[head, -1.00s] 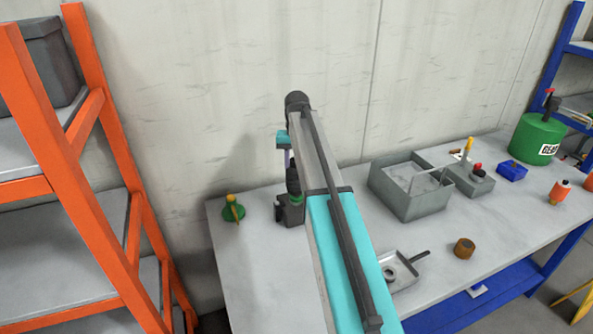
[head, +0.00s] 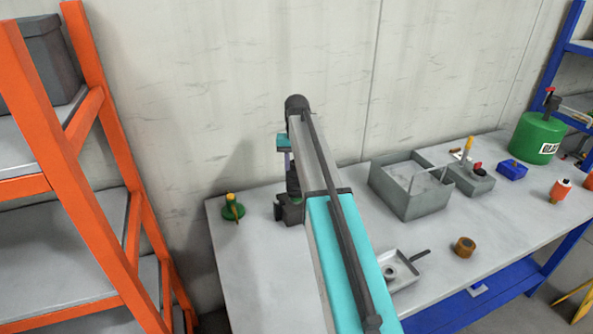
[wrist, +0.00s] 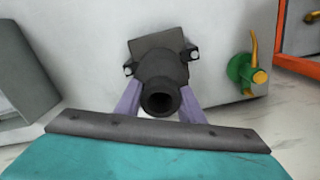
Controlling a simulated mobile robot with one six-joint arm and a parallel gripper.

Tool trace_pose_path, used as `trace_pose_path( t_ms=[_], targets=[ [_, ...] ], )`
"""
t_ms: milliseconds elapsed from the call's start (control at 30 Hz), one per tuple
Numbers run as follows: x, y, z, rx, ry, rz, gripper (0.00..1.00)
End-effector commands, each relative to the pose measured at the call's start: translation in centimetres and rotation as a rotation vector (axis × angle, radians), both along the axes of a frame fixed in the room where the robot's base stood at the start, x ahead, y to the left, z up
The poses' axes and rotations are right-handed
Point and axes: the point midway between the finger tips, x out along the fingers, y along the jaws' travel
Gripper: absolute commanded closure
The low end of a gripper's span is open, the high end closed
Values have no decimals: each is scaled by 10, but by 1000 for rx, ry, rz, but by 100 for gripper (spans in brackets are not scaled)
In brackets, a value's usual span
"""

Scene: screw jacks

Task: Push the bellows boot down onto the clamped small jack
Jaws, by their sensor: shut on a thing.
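The bellows boot (wrist: 160,85) is a black ribbed sleeve, seen nearly end-on with a round opening in the wrist view. It also shows in the head view (head: 293,184). My gripper (wrist: 160,105) is shut on it, with a pale purple finger on each side. Directly beneath stands a dark clamp (head: 290,211) on the bench, also in the wrist view (wrist: 158,43). A small green band (head: 297,200), likely the clamped small jack, shows just under the boot. The rest of the jack is hidden by boot and clamp, so I cannot tell how far the boot covers it.
A green disc with a yellow handle (head: 232,209) lies left of the clamp. To the right are a grey bin (head: 412,205), a metal tray (head: 392,282) and a brown ring (head: 464,247). An orange shelf (head: 95,190) stands left. The bench front left is clear.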

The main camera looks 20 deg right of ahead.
Motion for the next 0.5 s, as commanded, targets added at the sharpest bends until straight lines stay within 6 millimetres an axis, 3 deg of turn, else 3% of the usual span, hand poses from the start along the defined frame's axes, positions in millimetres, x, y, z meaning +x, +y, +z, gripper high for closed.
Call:
trace_pose_path(
  t_ms=[500],
  targets=[
    [2,-1,-7,-4,-9,-1,98]
  ],
)
